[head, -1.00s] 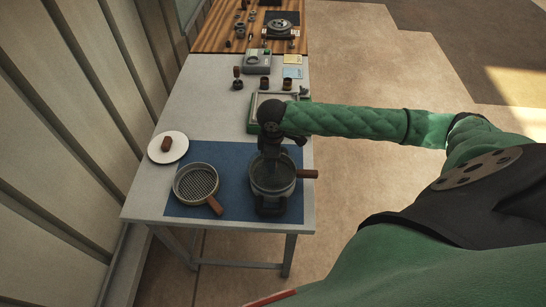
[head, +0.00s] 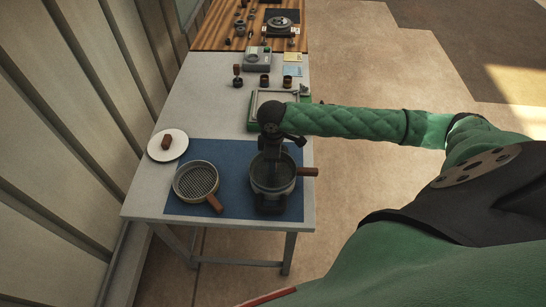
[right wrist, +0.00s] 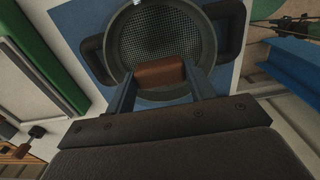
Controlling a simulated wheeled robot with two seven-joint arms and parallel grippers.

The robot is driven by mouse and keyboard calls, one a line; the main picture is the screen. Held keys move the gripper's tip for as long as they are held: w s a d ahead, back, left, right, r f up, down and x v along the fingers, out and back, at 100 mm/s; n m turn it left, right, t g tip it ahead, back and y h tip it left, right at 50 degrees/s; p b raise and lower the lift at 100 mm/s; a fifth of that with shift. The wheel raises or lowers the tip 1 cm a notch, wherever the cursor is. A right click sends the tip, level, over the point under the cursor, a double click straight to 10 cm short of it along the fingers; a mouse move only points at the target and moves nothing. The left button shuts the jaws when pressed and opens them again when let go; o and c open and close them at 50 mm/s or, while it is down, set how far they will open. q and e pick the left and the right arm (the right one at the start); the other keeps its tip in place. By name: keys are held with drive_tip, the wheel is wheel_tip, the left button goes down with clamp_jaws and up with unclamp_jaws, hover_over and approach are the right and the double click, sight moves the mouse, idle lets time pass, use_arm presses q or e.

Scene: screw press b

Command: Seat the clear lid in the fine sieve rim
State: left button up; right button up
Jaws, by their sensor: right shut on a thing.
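The fine sieve (head: 286,188), a round grey rim with mesh and a brown handle (head: 308,173), sits over a vessel with black side handles (head: 270,208) on the blue mat. My right gripper (head: 271,166) is above it, pointing down. In the right wrist view the gripper (right wrist: 160,78) is shut on a brown block-shaped knob (right wrist: 158,73), over the sieve mesh (right wrist: 160,38). The clear lid itself is hard to make out, so I cannot tell whether it touches the rim. My left gripper is not in view.
A second sieve (head: 196,181) with a brown handle lies to the left. A white disc (head: 180,152) with a brown block on it is at the table's left edge. A green-edged tray (head: 252,116) and small jars stand behind. The table's front edge is close.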

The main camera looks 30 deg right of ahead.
drive_tip(key=shift+f, duration=0.25)
drive_tip(key=shift+f, duration=0.15)
drive_tip(key=o, duration=1.1)
